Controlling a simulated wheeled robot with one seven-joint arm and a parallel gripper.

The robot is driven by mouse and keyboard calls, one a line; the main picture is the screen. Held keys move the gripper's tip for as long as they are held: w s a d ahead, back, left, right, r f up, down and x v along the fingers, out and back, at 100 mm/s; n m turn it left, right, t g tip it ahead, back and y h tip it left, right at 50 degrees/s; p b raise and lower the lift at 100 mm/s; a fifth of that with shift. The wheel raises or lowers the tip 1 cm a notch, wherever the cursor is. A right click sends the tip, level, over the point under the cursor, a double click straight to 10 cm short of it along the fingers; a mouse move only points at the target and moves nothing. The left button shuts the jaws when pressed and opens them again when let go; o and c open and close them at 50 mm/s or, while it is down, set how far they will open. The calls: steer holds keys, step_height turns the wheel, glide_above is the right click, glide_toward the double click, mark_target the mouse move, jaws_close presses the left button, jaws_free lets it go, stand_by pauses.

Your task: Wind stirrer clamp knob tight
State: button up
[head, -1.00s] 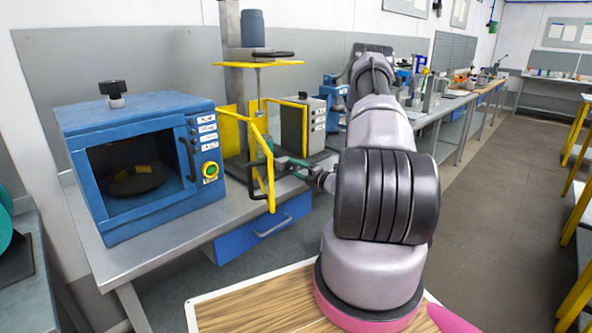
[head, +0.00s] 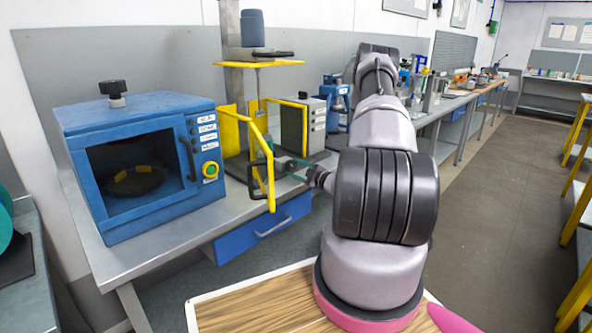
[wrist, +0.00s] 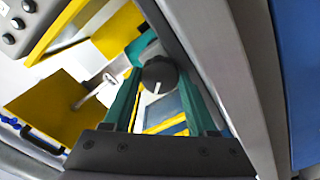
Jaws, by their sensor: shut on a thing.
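A dark round knob (wrist: 159,75) with a white line on its face sits between the teal fingertips of my gripper (wrist: 158,82) in the wrist view. My gripper is shut on it. In the head view my gripper (head: 287,164) reaches from the right to the yellow-framed stirrer stand (head: 262,130), and the knob cannot be made out there. The stirrer has a grey-blue motor (head: 252,29) on a grey column above a yellow plate. A yellow guard frame (head: 270,170) with a black handle stands in front, close to my fingers.
A blue oven-like box (head: 140,155) with a dark window stands on the bench left of the stirrer. A grey control box (head: 301,125) stands behind the guard. A blue drawer (head: 262,226) is under the bench edge. Open floor (head: 500,210) lies to the right.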

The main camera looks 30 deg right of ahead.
steer(key=shift+s+f+m, duration=0.1)
steer(key=shift+m, duration=0.6)
steer(key=o, duration=1.4)
steer(key=shift+c, duration=0.2)
steer(key=v, duration=1)
steer(key=shift+s+d, duration=0.2)
steer(key=shift+s, duration=0.15)
